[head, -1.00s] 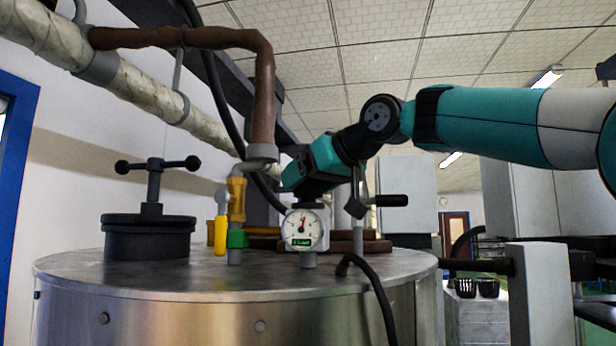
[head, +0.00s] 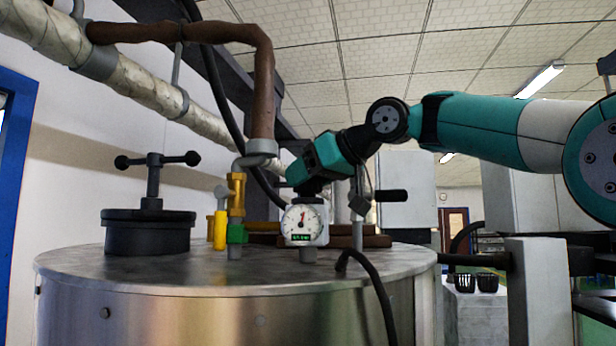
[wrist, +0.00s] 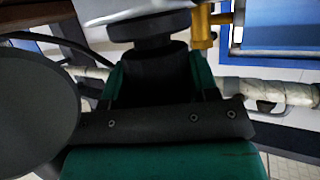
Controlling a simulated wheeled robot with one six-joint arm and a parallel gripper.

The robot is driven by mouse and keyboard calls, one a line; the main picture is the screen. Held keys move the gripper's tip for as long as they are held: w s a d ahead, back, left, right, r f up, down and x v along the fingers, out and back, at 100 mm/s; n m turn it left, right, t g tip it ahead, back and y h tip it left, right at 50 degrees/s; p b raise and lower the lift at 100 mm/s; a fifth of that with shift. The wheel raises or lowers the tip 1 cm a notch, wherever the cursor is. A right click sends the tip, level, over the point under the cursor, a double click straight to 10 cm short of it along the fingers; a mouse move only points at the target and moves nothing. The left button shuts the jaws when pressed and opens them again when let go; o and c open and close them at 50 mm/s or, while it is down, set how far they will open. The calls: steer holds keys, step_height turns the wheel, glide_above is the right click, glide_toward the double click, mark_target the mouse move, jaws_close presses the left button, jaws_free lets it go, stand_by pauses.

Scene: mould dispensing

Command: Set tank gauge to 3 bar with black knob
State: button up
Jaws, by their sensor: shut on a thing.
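The tank gauge (head: 301,223) is a white round dial in the head view, standing on top of the steel tank (head: 160,275). Its needle points nearly straight up, leaning slightly left. The small green digits on its display are too blurred to read. My gripper (head: 308,193) is just above the gauge, shut on the black knob. The knob is mostly hidden by the gripper in the head view.
A yellow-handled valve (head: 220,230) stands close left of the gauge, under a brown pipe (head: 262,100). A black clamp lid (head: 148,232) is further left.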

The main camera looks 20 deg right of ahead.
steer(key=shift+r+n+g+y, duration=0.15)
steer(key=shift+n+g+y, duration=0.35)
steer(key=shift+n+y, duration=0.25)
steer(key=o, duration=0.9)
steer(key=shift+s, duration=0.1)
steer(key=v, duration=0.7)
steer(key=shift+s+d, duration=0.1)
